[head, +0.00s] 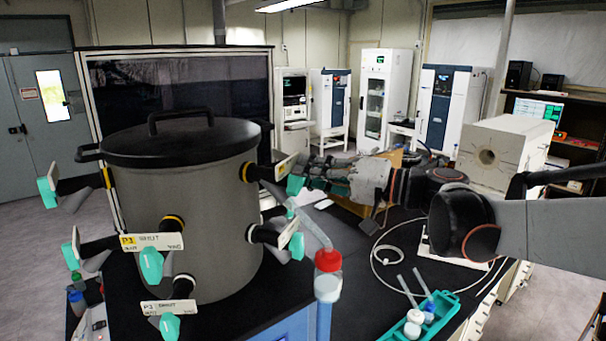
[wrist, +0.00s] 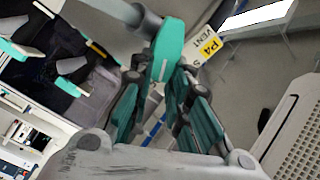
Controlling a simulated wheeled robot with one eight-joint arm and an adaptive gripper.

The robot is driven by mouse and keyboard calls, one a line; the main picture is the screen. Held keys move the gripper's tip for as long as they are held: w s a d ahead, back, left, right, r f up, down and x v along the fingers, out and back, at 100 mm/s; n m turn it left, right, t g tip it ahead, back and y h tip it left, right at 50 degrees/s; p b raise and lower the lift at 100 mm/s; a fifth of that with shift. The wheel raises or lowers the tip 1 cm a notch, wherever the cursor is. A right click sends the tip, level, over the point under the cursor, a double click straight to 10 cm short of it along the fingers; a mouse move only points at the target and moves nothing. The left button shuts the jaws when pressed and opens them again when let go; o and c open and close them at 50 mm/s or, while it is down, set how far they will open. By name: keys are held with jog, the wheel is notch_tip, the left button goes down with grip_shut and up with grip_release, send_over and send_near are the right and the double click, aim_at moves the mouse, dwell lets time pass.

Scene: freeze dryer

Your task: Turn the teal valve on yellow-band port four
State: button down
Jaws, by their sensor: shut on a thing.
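The grey drum-shaped freeze dryer chamber (head: 213,205) with a black lid stands on the dark bench at left. Black ports with teal valves stick out around it. The teal valve of port four (head: 295,186) is on the chamber's right side, beside a pale tag. In the wrist view this teal valve (wrist: 168,45) lies between my fingertips, and its yellow-and-white tag (wrist: 210,44) reads P4 VENT. My gripper (wrist: 157,78) is shut on the valve. In the head view my gripper (head: 308,177) reaches it from the right, and its fingers partly hide the contact.
A teal tray (head: 425,318) with small vials and a loose white cable (head: 385,262) lie on the bench. Front ports carry teal valves (head: 151,263) and tags. Cabinets stand at the back.

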dwell(0.4)
jog(key=c, duration=1.5)
grip_release()
jog(key=v, duration=0.7)
jog(key=shift+s+d, duration=0.15)
jog(key=shift+d, duration=0.1)
jog(key=shift+f, duration=0.1)
